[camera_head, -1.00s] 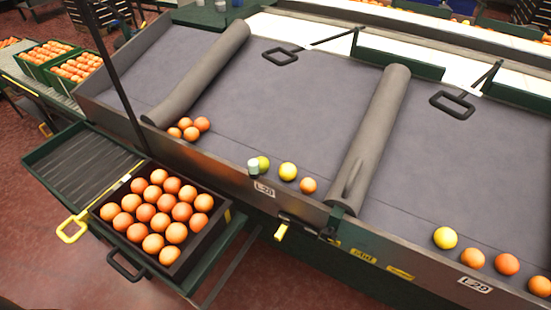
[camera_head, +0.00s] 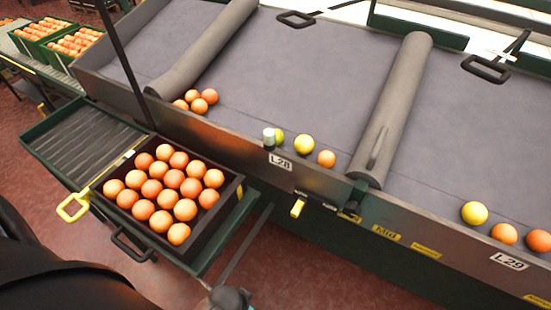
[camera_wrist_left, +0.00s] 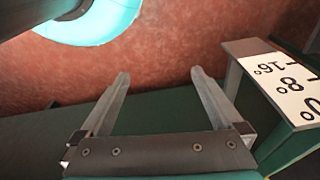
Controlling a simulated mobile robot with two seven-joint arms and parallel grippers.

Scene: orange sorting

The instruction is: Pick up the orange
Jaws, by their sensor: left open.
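A single orange (camera_head: 326,158) lies at the lower edge of the grey sorting table (camera_head: 290,85), beside a yellow fruit (camera_head: 304,144). A cluster of oranges (camera_head: 192,103) lies farther left on the table. More oranges (camera_head: 503,234) lie at the right. A dark crate (camera_head: 228,208) holds several rows of oranges (camera_head: 173,180). In the left wrist view my left gripper (camera_wrist_left: 160,74) is open and empty, with reddish floor and a dark green surface behind its fingers. No orange shows there. My right gripper is not in view.
A grey padded divider (camera_head: 398,105) splits the table. A metal front wall with an L28 label (camera_head: 281,162) edges it. A white scale plate (camera_wrist_left: 285,92) is right of my left fingers.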

